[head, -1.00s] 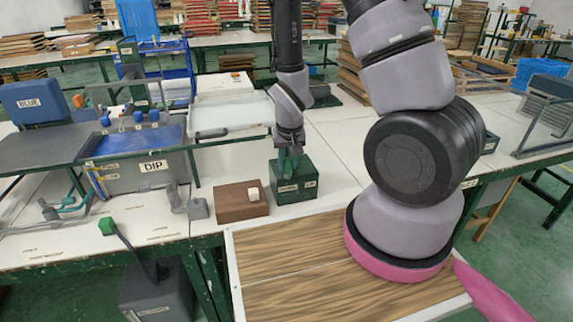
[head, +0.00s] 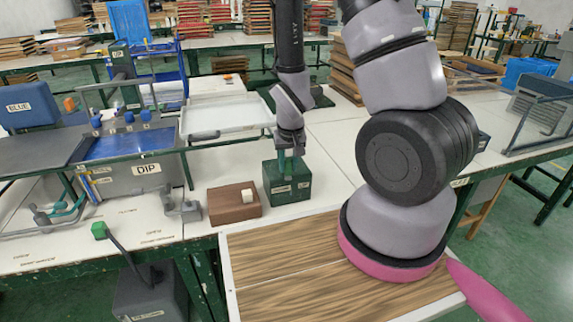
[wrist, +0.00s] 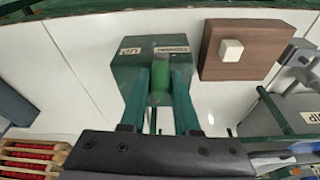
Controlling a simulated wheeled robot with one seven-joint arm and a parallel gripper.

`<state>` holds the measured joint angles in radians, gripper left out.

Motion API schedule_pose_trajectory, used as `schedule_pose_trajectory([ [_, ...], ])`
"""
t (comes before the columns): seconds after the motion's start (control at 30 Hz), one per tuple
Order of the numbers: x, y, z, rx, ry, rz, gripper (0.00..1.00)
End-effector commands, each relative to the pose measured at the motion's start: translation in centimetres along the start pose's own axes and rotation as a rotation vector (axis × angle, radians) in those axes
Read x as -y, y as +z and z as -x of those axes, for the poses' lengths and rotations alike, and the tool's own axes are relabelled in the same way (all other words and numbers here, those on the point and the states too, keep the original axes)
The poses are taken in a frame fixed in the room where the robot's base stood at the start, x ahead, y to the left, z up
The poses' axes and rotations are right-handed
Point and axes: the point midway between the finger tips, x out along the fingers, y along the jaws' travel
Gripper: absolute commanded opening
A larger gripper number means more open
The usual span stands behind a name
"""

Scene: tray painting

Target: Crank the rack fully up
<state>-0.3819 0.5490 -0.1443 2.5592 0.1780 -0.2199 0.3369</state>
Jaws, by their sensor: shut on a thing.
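A dark green crank box (head: 287,186) with pale labels stands on the white table. In the wrist view the box (wrist: 135,62) shows labels reading UP and DOWN. My gripper (head: 289,158) is over the box, pointing down. In the wrist view the two green fingers of my gripper (wrist: 162,78) stand on either side of a green cylindrical handle (wrist: 160,97) and are shut on it. The crank arm under the handle is mostly hidden. I cannot tell for sure which structure is the rack, or its height.
A brown wooden block (head: 234,203) with a small white cube (head: 248,195) sits left of the box. A grey tank (head: 135,180) marked DIP and a white tray (head: 228,117) stand farther left and behind. A wood-grain board (head: 280,262) lies in front.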

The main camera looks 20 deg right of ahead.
Motion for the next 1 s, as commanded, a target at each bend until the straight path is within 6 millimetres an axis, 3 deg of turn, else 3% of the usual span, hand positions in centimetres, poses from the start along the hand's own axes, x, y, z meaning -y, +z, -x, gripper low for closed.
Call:
schedule_pose_trajectory([
  [0.8,-1.6,-0.2,-0.1,0.012,0.005,-0.002,0.0],
  [0.83,-1.5,-0.2,-0.1,0.012,0.005,-0.002,0.34],
  [0.97,-1.5,-0.3,-0.1,0.011,0.004,-0.001,0.83],
  [1.0,-1.5,-0.3,-0.1,0.011,0.004,-0.001,0.85],
])
